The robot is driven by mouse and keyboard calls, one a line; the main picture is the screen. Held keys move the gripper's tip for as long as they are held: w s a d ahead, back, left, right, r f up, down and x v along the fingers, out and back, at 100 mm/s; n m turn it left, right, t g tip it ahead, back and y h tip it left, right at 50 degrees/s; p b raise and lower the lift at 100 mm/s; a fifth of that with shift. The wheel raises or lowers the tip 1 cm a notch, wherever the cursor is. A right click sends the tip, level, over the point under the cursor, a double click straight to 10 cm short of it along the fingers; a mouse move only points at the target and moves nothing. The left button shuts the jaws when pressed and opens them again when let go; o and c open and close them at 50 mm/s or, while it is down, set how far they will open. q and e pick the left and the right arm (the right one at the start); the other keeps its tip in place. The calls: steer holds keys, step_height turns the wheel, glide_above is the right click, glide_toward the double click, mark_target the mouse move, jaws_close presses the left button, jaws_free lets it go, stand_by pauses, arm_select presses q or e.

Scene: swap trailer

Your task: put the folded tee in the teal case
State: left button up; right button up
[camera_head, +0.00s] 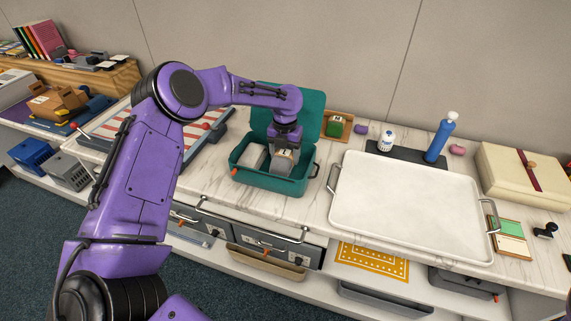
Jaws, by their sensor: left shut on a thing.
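The teal case (264,180) stands open on the marble counter, its lid raised at the back. My left gripper (283,162) points down into the right part of the case and is shut on a grey-white folded piece (280,169), which looks like the folded tee. The gripper partly hides it, and I cannot tell whether it touches the case floor. Another pale folded item (254,157) lies in the left part of the case. My right gripper is not in view.
A large white tray (408,205) with metal handles lies right of the case. Behind it a blue bottle (440,138) and a white jar (386,141) stand on a dark mat. A small wooden tray (346,131) with a green item sits behind the case.

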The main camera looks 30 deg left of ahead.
mark_target(285, 153)
arm_select(q)
step_height(285, 153, down, 4)
steer(key=shift+p, duration=0.5)
steer(key=shift+f, duration=0.3)
steer(key=o, duration=1.1)
steer(key=shift+r, duration=0.1)
steer(key=shift+r, duration=0.25)
step_height(285, 153, up, 12)
steer(key=shift+f+b, duration=0.15)
steer(key=shift+b, duration=1.05)
